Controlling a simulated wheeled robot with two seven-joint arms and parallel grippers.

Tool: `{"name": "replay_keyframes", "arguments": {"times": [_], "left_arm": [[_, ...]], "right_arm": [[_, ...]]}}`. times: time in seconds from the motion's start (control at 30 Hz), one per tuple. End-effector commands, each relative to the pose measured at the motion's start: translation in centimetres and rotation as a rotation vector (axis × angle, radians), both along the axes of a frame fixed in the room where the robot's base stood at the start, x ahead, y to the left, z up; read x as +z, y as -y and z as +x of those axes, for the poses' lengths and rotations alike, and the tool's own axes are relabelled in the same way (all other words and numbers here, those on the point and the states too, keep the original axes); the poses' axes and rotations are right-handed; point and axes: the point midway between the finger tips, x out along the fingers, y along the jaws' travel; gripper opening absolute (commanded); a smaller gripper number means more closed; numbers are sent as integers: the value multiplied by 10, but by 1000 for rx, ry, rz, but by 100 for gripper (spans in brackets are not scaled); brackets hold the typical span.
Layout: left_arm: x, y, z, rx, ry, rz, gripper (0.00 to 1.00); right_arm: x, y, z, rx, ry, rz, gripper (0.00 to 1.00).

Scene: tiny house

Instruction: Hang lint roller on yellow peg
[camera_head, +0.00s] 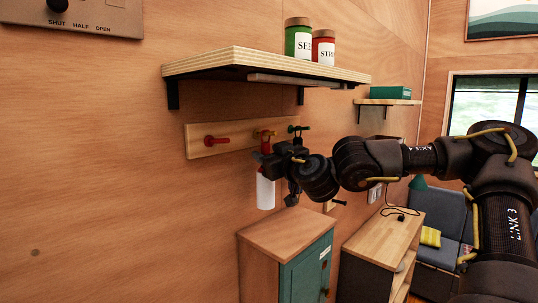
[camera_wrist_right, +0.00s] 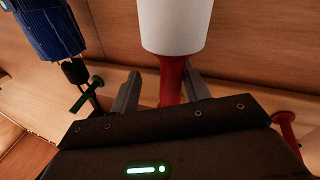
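The lint roller has a white roll (camera_head: 265,190) and a red handle (camera_head: 265,146). It hangs upright, roll down, just below the yellow peg (camera_head: 264,133) on the wall rack. Whether its handle end is around the peg or only against it cannot be told. My right gripper (camera_head: 276,158) is at the handle. In the right wrist view, the red handle (camera_wrist_right: 172,80) lies between the fingers (camera_wrist_right: 163,82), close to the right finger, with a visible gap to the left one. The white roll (camera_wrist_right: 175,22) is beyond. The yellow peg is hidden there. My left gripper is not in view.
The wooden rack (camera_head: 234,136) carries a red peg (camera_head: 216,141) at left and a green peg (camera_head: 299,128) at right. A blue brush (camera_wrist_right: 48,28) hangs by the green peg (camera_wrist_right: 86,95). A shelf (camera_head: 260,66) with jars is above; a cabinet (camera_head: 285,232) stands below.

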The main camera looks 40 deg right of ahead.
Motion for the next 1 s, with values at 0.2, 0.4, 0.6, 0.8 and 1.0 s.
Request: {"name": "replay_keyframes", "arguments": {"times": [0.2, 0.4, 0.6, 0.8, 1.0], "left_arm": [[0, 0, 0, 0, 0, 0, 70], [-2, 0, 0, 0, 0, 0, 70], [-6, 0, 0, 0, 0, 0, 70], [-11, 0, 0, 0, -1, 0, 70], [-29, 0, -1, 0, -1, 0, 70]], "right_arm": [[-1, 0, 0, 0, -1, -1, 46], [-1, -3, -10, 1, 1, 0, 46], [-2, -11, -44, 4, 3, -4, 46], [-5, -19, -80, 0, 3, -6, 46], [-9, -23, -99, 2, 2, -6, 46]]}}
